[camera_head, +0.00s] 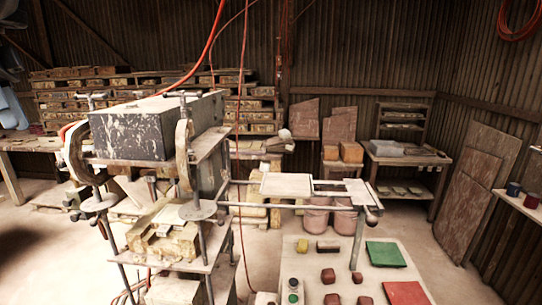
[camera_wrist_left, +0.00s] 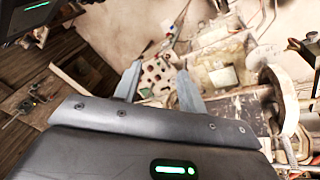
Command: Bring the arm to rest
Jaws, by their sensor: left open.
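The press shows there too, at the right, beyond the fingers.
A pale bench (camera_head: 330,262) at the front holds small reddish blocks, a green plate (camera_head: 385,254), a red plate (camera_head: 407,293) and a button box (camera_head: 292,291). A sliding tray (camera_head: 287,184) sits on rails right of the press. Hoses hang above it.

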